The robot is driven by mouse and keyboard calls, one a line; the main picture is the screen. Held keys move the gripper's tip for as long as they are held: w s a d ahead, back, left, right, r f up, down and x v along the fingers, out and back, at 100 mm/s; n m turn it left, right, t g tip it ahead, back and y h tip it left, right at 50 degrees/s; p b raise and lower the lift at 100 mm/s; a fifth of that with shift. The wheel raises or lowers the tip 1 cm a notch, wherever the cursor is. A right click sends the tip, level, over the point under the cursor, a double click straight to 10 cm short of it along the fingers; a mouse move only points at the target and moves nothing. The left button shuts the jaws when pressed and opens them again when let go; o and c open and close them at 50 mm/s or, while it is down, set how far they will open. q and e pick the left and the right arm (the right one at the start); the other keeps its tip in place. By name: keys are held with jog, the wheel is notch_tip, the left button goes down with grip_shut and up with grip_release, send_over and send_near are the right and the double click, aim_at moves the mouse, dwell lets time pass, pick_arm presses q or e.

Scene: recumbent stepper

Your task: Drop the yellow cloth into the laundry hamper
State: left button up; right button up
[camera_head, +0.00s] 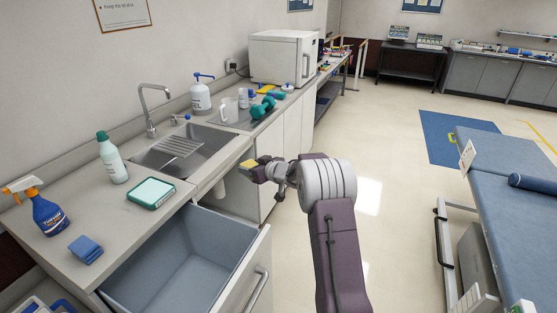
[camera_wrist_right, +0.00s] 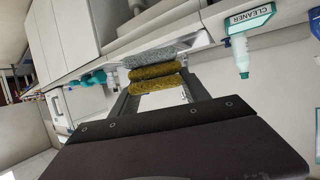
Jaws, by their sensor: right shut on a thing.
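My right gripper (camera_head: 262,171) is shut on the yellow cloth (camera_head: 249,163), a small folded piece at its tips, held up in front of the counter by the sink. In the right wrist view the cloth (camera_wrist_right: 155,83) shows as yellow rolls between the two fingers, with a grey band just beyond it. My left gripper is not in view. I cannot make out a laundry hamper in either view.
An open drawer (camera_head: 257,247) with a blue-grey inside sticks out below the counter (camera_head: 205,183). Floor right of my arm is clear up to the blue treatment table (camera_head: 510,215).

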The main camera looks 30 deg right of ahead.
jog(key=s+a+f+n+g+y+b, duration=0.1)
jog(key=a+f+n+y+b, duration=0.15)
jog(key=a, duration=0.75)
jog(key=s+a+f+n+g+y+b, duration=0.1)
jog(key=a+f, duration=0.3)
jog(key=a, duration=0.7)
jog(key=s+a+f+n+g+y+b, duration=0.15)
jog(key=a+f, duration=0.25)
jog(key=a, duration=0.6)
jog(key=shift+t, duration=0.45)
jog(key=f+b, duration=0.2)
jog(key=b, duration=0.1)
jog(key=f+b, duration=0.3)
jog(key=b, duration=0.1)
jog(key=shift+w+f, duration=0.2)
jog(key=shift+f, duration=0.05)
jog(key=o, duration=1.6)
jog(key=shift+c, duration=0.2)
jog(key=p+v, duration=0.1)
jog(key=v, duration=0.8)
